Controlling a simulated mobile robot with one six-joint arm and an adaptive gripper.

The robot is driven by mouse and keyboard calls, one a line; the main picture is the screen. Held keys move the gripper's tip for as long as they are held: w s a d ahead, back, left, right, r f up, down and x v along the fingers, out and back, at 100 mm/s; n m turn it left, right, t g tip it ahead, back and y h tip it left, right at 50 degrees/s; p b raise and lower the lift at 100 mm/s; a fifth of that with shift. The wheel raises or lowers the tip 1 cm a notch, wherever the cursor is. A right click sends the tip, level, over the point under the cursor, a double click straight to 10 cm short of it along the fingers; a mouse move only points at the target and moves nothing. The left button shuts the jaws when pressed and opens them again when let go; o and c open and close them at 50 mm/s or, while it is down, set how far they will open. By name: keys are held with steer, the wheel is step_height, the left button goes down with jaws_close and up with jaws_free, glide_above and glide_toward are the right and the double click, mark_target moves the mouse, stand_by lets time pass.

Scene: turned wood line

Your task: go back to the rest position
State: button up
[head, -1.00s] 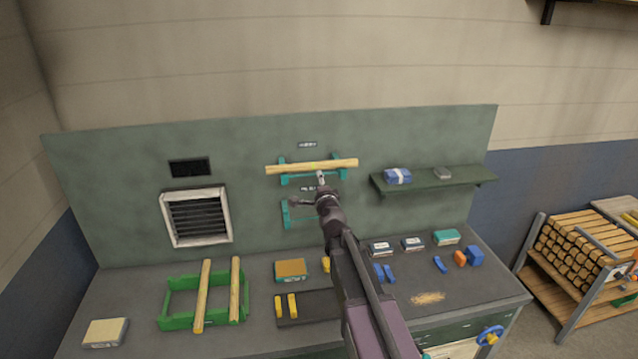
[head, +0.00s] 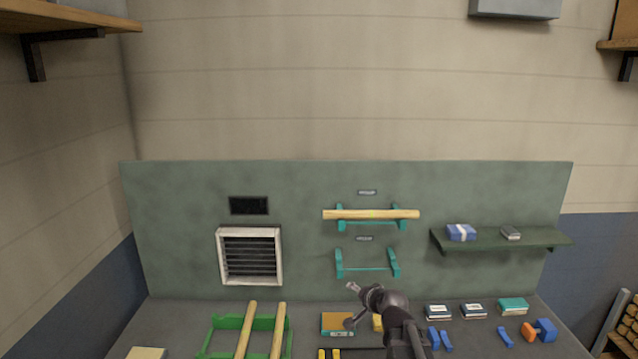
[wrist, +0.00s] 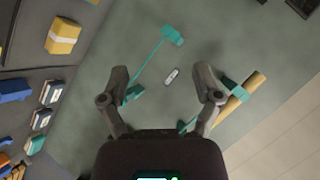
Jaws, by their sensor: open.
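My gripper (head: 350,304) is open and empty in the head view, in front of the green back panel (head: 190,195) and below the lower teal rack (head: 367,269). In the wrist view my gripper (wrist: 161,75) shows its two fingers spread wide with nothing between them. A wooden rod (head: 370,214) lies level across the upper teal rack (head: 404,224), apart from my gripper. The rod also shows at the right in the wrist view (wrist: 240,100). The lower rack holds nothing.
A green frame (head: 226,322) with two wooden rods stands on the bench at the lower left. A shelf (head: 500,241) with small boxes juts from the panel at right. Several boxes and blue pieces lie on the bench right of my arm. The space before the upper wall is clear.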

steer(key=s+d+f+n+g+h+b, duration=0.2)
steer(key=s+f+g, duration=0.3)
steer(key=s+f, duration=0.3)
steer(key=s+d+f+n+g+h+b, duration=0.2)
steer(key=s+f, duration=0.6)
steer(key=s, duration=0.7)
steer(key=d+n+g+b, duration=0.1)
steer(key=n+g+b, duration=0.1)
steer(key=n+g, duration=0.1)
steer(key=shift+d+f+g+b, duration=0.3)
steer(key=shift+d+g+b, duration=0.1)
steer(key=shift+g, duration=0.1)
